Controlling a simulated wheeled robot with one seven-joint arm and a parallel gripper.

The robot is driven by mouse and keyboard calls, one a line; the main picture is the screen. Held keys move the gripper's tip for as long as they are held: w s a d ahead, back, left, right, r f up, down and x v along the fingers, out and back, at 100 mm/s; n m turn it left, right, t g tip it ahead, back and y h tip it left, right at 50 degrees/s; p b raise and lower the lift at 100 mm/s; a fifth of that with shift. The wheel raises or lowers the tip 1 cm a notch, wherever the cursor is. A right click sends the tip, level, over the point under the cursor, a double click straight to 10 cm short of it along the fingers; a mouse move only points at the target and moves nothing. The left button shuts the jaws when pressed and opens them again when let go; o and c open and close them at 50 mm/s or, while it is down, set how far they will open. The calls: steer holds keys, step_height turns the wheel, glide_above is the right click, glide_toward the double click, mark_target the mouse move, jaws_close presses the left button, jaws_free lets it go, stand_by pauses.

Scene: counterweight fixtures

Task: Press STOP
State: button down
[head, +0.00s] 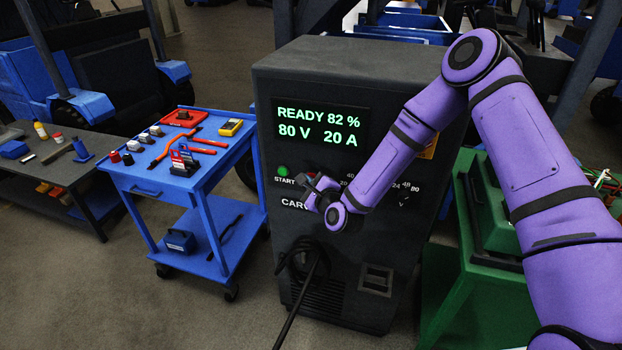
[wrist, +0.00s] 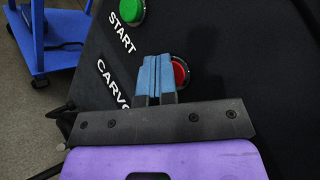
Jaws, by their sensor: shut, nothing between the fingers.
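The charger cabinet (head: 350,63) is dark grey and stands in the middle of the head view. Its lit display (head: 318,126) reads READY 82 %, 80 V, 20 A. A green button (head: 283,171) labelled START is on its front, also seen in the wrist view (wrist: 131,11). A red button (wrist: 181,73) shows in the wrist view; its label is hidden.
A blue tool cart (head: 150,178) with tools stands left of the cabinet, and a grey bench (head: 85,165) is further left. A green stand (head: 480,270) is at the right. A black cable (head: 300,295) hangs from the cabinet front below my gripper.

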steer(key=shift+s, duration=0.1)
steer(key=shift+s+a, duration=0.3)
steer(key=shift+s, duration=0.55)
steer(key=shift+s+a, duration=0.3)
steer(key=shift+s, duration=0.5)
steer(key=shift+s+a, duration=0.25)
steer(key=shift+s, duration=0.5)
steer(key=shift+s+a, duration=0.3)
steer(key=shift+s, duration=0.5)
steer(key=shift+w+r, duration=0.1)
